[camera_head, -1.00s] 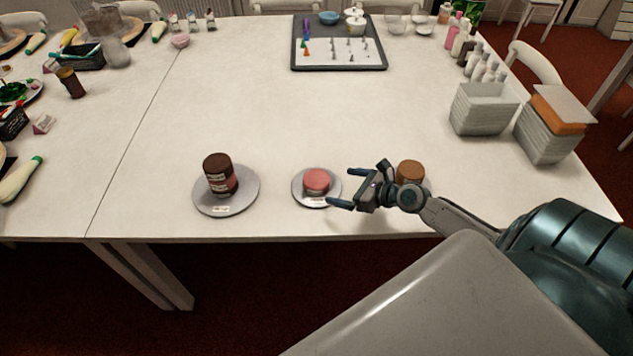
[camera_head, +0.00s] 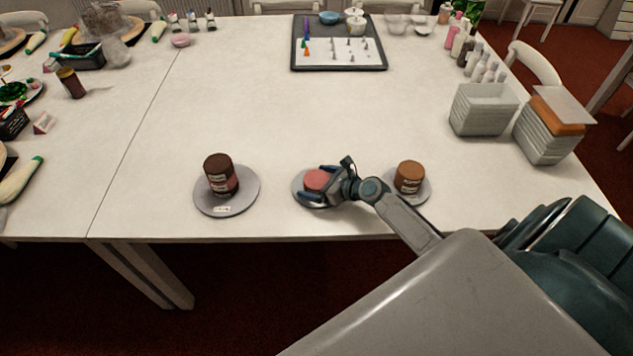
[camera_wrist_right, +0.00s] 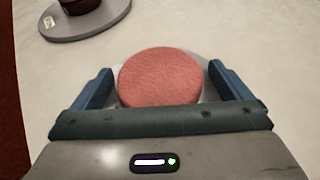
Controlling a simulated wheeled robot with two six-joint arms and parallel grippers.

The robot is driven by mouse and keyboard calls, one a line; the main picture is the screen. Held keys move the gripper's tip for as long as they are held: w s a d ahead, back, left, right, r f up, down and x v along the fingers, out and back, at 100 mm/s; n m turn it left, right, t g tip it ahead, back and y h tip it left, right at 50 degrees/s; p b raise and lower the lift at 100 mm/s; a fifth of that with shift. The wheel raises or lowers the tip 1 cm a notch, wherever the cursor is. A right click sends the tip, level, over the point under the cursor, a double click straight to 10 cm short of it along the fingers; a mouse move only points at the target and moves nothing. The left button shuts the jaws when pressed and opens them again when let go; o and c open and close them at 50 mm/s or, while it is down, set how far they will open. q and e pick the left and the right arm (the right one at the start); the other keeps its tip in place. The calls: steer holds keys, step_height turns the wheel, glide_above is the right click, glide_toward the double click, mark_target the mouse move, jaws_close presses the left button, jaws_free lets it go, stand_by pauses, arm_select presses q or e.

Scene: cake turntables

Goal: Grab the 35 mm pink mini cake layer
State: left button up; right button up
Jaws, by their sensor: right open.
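The pink mini cake layer (camera_head: 317,180) is a short round disc on the middle grey turntable (camera_head: 301,197). In the right wrist view the pink layer (camera_wrist_right: 160,77) lies between the two blue fingers, with a gap on each side. My right gripper (camera_head: 320,184) is open around it, reaching in from the right in the head view. The wrist view shows the open right gripper (camera_wrist_right: 160,88) too. The layer's near side is partly hidden by the gripper. My left gripper is not in view.
A turntable (camera_head: 245,200) with a stacked dark brown and pink cake (camera_head: 221,176) stands to the left. A brown cake (camera_head: 409,177) on another turntable (camera_head: 424,196) stands close to the right, beside my arm. The table behind is clear up to the tray (camera_head: 340,69).

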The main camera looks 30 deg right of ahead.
steer(key=c, duration=1.1)
steer(key=shift+o, duration=0.2)
steer(key=shift+r, duration=0.1)
